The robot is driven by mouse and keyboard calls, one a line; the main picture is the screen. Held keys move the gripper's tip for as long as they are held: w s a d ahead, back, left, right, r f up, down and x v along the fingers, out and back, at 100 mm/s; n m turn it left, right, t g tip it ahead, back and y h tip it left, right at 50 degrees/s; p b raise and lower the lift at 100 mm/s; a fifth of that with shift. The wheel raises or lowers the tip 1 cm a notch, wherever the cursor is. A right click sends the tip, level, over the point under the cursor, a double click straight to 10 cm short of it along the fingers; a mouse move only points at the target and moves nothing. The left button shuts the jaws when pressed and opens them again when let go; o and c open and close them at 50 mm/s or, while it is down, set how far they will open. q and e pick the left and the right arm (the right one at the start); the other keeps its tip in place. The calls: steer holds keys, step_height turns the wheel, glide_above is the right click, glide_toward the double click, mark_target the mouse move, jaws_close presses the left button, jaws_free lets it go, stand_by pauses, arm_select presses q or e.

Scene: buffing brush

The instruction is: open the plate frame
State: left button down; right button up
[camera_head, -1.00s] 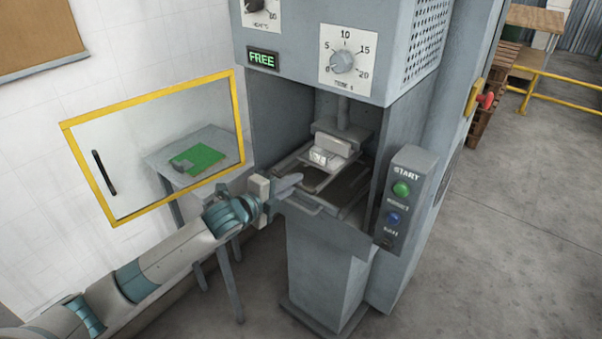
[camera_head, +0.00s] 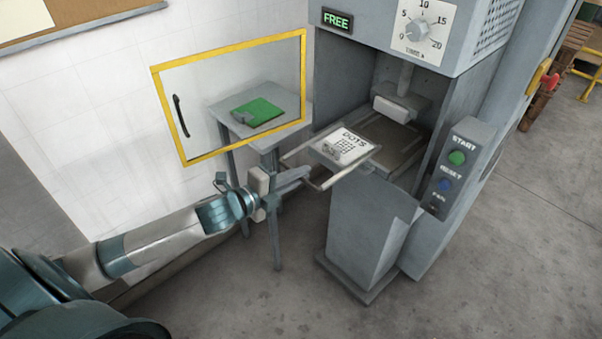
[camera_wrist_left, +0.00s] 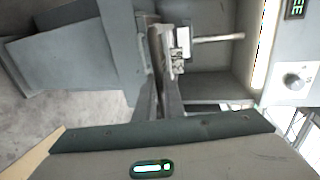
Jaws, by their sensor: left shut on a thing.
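The plate frame (camera_head: 349,170) sticks out of the front of the grey machine. A white plate marked DOTS (camera_head: 345,144) with a small metal piece on it lies in the frame. My left gripper (camera_head: 303,176) is shut on the front bar of the frame. The gripper hides part of the bar. My right gripper is not in view.
The yellow-edged clear door (camera_head: 229,55) stands open to the left. Behind it is a small table (camera_head: 220,112) with a green mat (camera_head: 265,108). The control box (camera_head: 461,165) stands at the machine's right front. The floor in front is clear.

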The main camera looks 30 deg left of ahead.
arm_select(q)
steer(key=c, duration=1.8)
jaws_free()
steer(key=shift+c, duration=0.2)
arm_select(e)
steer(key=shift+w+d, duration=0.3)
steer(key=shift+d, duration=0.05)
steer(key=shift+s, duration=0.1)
